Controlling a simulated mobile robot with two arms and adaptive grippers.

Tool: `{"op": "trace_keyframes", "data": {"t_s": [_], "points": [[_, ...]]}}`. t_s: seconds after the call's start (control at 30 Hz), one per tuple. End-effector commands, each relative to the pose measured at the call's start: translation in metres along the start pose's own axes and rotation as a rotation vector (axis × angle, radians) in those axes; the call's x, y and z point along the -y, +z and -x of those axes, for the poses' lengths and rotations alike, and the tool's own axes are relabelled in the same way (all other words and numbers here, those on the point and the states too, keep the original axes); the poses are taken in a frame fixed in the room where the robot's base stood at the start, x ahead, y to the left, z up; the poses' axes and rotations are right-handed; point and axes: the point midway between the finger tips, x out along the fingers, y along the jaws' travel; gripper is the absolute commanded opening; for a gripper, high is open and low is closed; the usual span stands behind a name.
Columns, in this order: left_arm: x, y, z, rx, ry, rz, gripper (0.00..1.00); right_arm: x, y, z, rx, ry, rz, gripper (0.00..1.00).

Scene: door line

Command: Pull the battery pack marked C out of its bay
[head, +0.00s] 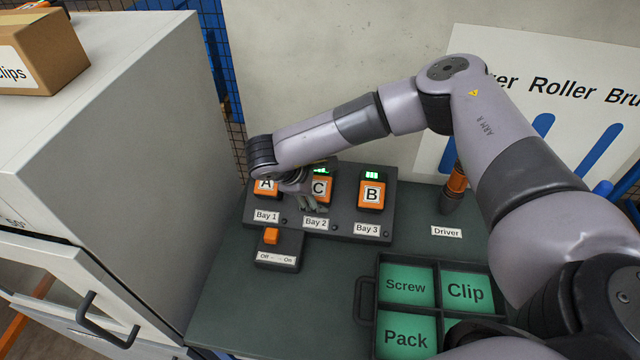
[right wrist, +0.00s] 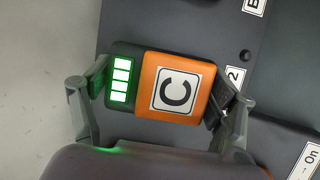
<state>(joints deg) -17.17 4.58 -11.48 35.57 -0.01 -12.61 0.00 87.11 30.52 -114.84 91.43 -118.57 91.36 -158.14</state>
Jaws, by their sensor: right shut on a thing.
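The battery pack marked C (head: 322,188) is orange and dark with a lit green indicator, at Bay 2 of the dark charger (head: 343,228). It also shows large in the right wrist view (right wrist: 175,90), with several green bars lit. My right gripper (head: 308,198) is at pack C, shut on it. In the right wrist view one finger is at the indicator end and the other at the orange end (right wrist: 158,95). Whether the pack is fully seated in the bay is hidden. My left gripper is not in view.
Pack A (head: 265,187) at Bay 1 and pack B (head: 371,193) at Bay 3 stand close on either side. An orange switch (head: 271,236) is in front of Bay 1. A driver (head: 455,187) and a compartment tray (head: 366,302) are to the right.

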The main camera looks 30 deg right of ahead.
Motion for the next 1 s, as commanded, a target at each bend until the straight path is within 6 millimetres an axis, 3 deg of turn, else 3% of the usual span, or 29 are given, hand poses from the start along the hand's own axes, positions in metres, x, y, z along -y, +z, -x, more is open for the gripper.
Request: {"op": "trace_keyframes", "data": {"t_s": [0.1,1.0], "points": [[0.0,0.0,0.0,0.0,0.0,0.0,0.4,-0.001,0.0,0.0,-0.001,0.001,-0.001,0.29],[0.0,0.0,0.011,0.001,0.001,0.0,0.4,-0.003,0.004,0.013,-0.001,0.003,-0.002,0.29]]}}
